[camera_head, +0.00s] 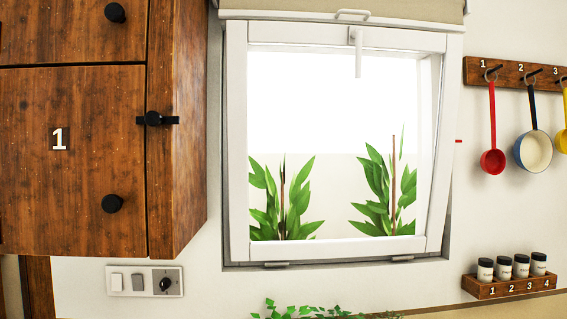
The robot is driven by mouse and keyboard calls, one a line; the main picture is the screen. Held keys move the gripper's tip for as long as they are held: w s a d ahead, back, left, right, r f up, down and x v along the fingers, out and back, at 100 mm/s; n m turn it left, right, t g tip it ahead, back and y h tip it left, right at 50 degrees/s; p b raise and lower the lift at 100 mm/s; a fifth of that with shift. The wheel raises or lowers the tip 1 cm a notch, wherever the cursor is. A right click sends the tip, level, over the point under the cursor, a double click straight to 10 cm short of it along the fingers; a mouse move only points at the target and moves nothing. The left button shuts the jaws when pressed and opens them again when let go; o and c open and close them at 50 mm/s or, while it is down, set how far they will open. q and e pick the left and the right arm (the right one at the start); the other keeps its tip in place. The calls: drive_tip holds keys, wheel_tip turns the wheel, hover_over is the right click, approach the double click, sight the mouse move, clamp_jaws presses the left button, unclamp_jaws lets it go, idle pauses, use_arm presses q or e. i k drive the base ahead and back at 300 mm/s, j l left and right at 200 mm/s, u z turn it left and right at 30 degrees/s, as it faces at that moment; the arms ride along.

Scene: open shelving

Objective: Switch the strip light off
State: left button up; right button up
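A switch panel (145,281) is on the wall at the lower left, below the wooden cabinet. It has a white switch (117,282), a grey switch (137,282) to its right, and a round black knob (165,284) at its right end. I cannot tell from this view which positions the switches are in. No strip light can be made out. Neither of my grippers is in view.
A wooden cabinet (90,170) with black knobs and a latch juts out above the panel. A white-framed window (236,150) is in the middle. Hanging ladles (493,161) and a rack of jars (510,288) are at the right. Leaves (300,311) show at the bottom.

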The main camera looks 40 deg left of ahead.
sight(137, 282)
drive_tip(key=u, duration=2)
